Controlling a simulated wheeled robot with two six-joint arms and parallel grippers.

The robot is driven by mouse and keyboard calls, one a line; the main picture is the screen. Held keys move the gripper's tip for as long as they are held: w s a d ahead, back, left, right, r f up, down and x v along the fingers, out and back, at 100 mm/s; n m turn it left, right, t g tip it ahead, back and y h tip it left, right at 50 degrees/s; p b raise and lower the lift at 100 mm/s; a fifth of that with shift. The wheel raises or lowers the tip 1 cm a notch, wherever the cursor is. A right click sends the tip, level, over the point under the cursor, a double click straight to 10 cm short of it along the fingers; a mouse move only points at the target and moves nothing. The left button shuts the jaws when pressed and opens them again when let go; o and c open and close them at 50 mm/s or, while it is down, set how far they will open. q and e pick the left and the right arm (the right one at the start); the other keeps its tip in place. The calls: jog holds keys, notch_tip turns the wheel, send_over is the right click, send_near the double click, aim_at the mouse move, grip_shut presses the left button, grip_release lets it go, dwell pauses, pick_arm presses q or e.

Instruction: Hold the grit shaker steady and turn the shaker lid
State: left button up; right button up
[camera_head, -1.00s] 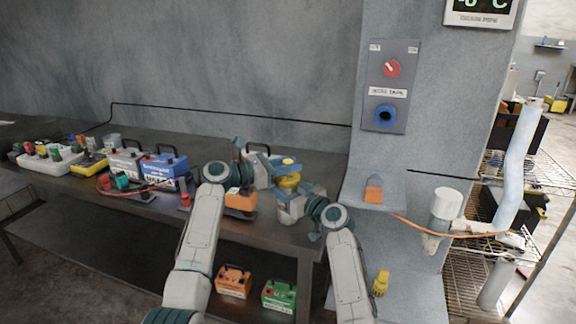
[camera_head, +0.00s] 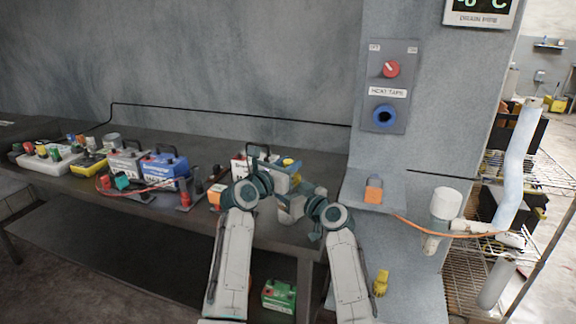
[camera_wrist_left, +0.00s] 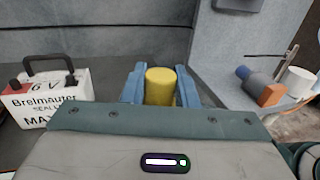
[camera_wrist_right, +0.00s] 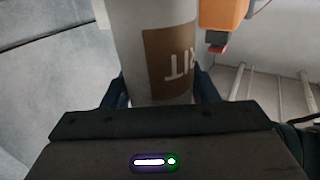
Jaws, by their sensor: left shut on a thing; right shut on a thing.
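The grit shaker (camera_wrist_right: 155,45) fills the upper middle of the right wrist view, a pale cylinder with a brown label and white letters. My right gripper (camera_wrist_right: 160,95) is shut around its body. The yellow shaker lid (camera_wrist_left: 160,86) stands between the blue fingers of my left gripper (camera_wrist_left: 160,92), which is shut on it from the sides. In the head view my left gripper (camera_head: 288,168) is above my right gripper (camera_head: 292,205), by the table's right end. Much of the shaker and lid is hidden there by my grippers.
A white battery (camera_wrist_left: 46,98) with a black handle stands close to the left of my left gripper. A blue battery (camera_head: 165,168) and several other items line the table (camera_head: 75,190) farther left.

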aim_at(288, 161)
pick_arm(q)
jog(key=shift+n+t+y, duration=0.4)
jog(key=shift+n+y, duration=0.1)
jog(key=shift+y, duration=0.1)
jog(key=o, duration=1)
jog(key=shift+c, duration=0.2)
notch_tip(288, 161, up, 10)
jog(key=shift+f, duration=0.1)
